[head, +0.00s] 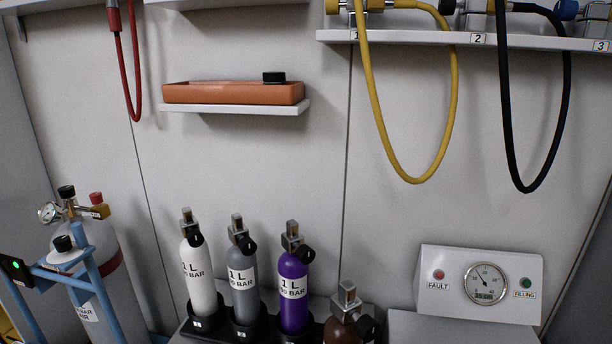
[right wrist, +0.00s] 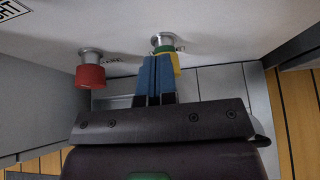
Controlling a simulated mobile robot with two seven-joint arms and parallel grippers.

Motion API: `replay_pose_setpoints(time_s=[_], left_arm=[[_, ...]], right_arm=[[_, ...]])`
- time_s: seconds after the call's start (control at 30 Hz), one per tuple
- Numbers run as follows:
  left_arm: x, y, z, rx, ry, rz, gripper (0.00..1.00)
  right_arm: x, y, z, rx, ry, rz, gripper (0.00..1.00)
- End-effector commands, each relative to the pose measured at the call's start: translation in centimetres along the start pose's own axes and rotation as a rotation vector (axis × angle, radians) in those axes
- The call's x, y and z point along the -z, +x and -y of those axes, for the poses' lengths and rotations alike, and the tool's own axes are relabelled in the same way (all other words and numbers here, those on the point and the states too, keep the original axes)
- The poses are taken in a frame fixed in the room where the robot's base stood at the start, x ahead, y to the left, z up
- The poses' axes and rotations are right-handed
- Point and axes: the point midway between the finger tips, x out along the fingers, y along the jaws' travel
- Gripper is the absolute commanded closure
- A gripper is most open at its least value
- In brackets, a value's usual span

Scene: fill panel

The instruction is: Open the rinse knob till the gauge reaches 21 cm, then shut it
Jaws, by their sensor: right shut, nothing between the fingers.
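In the head view a round dial gauge (head: 486,283) with a small digital readout sits on a white panel between a red lamp marked FAULT and a green lamp marked FILLING. Its needle points up and left; the readout is too small to read surely. In the right wrist view my right gripper (right wrist: 154,62) is shut and empty, its blue fingertips in front of a yellow and green knob (right wrist: 177,62) and partly hiding it. Whether they touch it I cannot tell. A red knob (right wrist: 90,76) stands to the left. The knob labels are not readable, so I cannot tell which is rinse.
Several small gas bottles (head: 243,280) stand in a rack below the wall. A large cylinder on a blue trolley (head: 85,258) is at left. A small shelf holds an orange tray (head: 232,95). Yellow (head: 421,180) and black (head: 528,189) hoses hang at upper right.

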Motion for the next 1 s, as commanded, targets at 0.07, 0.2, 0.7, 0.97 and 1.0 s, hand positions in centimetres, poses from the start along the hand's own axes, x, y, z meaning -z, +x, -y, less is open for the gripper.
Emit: replay_pose_setpoints(time_s=[0.07,0.2,0.7,0.97,1.0], left_arm=[[0.0,0.0,0.0,0.0,0.0,0.0,0.57],[0.0,0.0,0.0,0.0,0.0,0.0,0.57],[0.0,0.0,0.0,0.0,0.0,0.0,0.57],[0.0,0.0,0.0,0.0,-0.001,0.0,0.57],[0.0,0.0,0.0,0.0,-0.001,0.0,0.57]], right_arm=[[-0.3,0.2,0.0,0.0,0.0,0.005,1.0],[-0.4,0.2,0.1,0.0,0.0,0.005,1.0],[-0.6,0.3,1.0,0.004,-0.002,0.009,1.0],[-0.7,0.3,1.1,0.006,-0.003,0.011,1.0],[-0.7,0.3,1.1,0.006,-0.002,0.011,1.0]])
